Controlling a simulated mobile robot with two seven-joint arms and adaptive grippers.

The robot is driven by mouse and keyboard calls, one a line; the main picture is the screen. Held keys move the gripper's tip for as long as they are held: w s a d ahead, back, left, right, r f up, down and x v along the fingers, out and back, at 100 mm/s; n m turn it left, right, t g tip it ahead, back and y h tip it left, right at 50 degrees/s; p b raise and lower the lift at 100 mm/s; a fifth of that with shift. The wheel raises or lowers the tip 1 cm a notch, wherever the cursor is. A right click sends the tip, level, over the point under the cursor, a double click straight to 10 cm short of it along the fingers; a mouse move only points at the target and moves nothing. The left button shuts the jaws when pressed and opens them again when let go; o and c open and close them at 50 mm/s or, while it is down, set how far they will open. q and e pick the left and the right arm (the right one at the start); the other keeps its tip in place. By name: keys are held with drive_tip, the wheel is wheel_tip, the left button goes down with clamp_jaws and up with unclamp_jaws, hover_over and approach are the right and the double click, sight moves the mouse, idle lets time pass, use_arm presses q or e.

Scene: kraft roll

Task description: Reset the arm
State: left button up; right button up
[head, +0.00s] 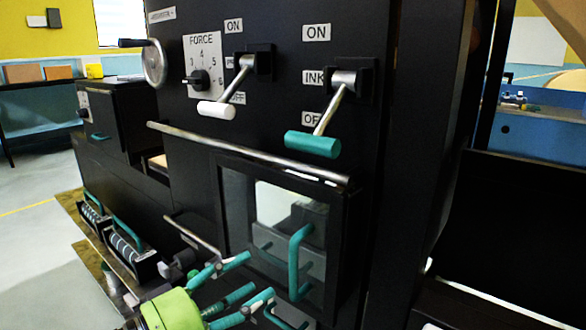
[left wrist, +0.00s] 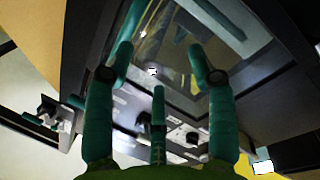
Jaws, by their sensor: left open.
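My left gripper (head: 257,277) is at the bottom of the head view, with a bright green palm and teal fingers. It is open and empty, in front of the machine's lower part, below and left of the glazed door (head: 238,215). The door has a teal handle (head: 294,262), which stands clear to the right of the fingers. In the left wrist view the gripper (left wrist: 160,52) has its fingers spread, with a glass panel and dark frame beyond them. My right gripper is in neither view.
The black machine carries a FORCE dial (head: 200,80), a white-handled lever (head: 217,109) and a teal-handled lever (head: 313,145). A metal rail (head: 245,152) crosses above the door. Rollers with teal handles (head: 127,232) lie at lower left. Open floor (head: 35,225) is at far left.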

use_arm(q)
drive_tip(key=s+a+f+m+g+y, duration=0.1)
drive_tip(key=s+a+f+g+y, duration=0.15)
drive_tip(key=f, duration=0.65)
drive_tip(key=s+a+f+m+g+y, duration=0.1)
drive_tip(key=s+a+f+y, duration=0.2)
drive_tip(key=f, duration=0.7)
drive_tip(key=s+a+f+m+g+y, duration=0.1)
drive_tip(key=s+f+g+y, duration=0.15)
drive_tip(key=f+y, duration=0.45)
drive_tip(key=s+a+f+m+g, duration=0.2)
drive_tip(key=s+a+f+g, duration=0.2)
drive_tip(key=s+f, duration=0.7)
wheel_tip(320, 180, down, 15)
drive_tip(key=p, duration=0.4)
drive_tip(key=s+a+f+g+p, duration=0.1)
drive_tip(key=s+f, duration=0.5)
drive_tip(key=s, duration=0.3)
drive_tip(key=s+a+f+g+p, duration=0.1)
drive_tip(key=s+a+f+p, duration=0.1)
drive_tip(key=s+f, duration=0.5)
drive_tip(key=shift+s+f+y, duration=0.3)
drive_tip(key=shift+s+y, duration=0.15)
drive_tip(key=shift+s, duration=0.5)
drive_tip(key=shift+d, duration=0.1)
